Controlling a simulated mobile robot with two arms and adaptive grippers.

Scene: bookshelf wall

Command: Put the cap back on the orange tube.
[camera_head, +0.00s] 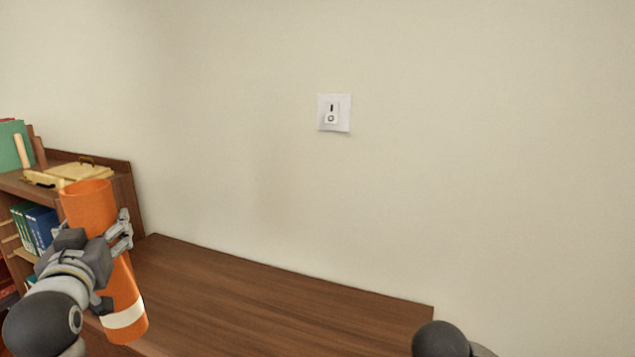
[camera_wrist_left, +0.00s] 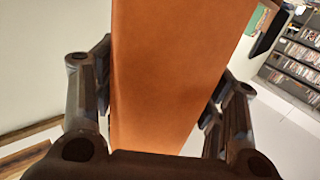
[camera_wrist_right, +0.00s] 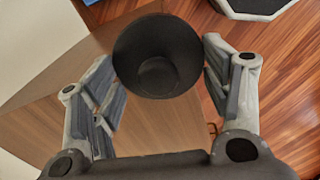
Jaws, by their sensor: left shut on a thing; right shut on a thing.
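The orange tube (camera_head: 122,290) is held upright with a slight tilt in my left gripper (camera_head: 98,245), at the left of the head view. Its upper end shows an orange rim with no cap on it, and a white band circles it near the bottom. In the left wrist view the tube (camera_wrist_left: 170,70) fills the space between the fingers of the left gripper (camera_wrist_left: 160,110). In the right wrist view a round black cap (camera_wrist_right: 157,50) with a raised middle is between the fingers of my right gripper (camera_wrist_right: 160,85), which is shut on it. The right gripper is outside the head view.
A brown wooden surface (camera_head: 260,300) runs along the wall and is bare where it shows. A bookshelf (camera_head: 125,190) with books and a cream-coloured case (camera_head: 80,171) on top stands at the left. A white switch plate (camera_head: 334,112) is on the wall.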

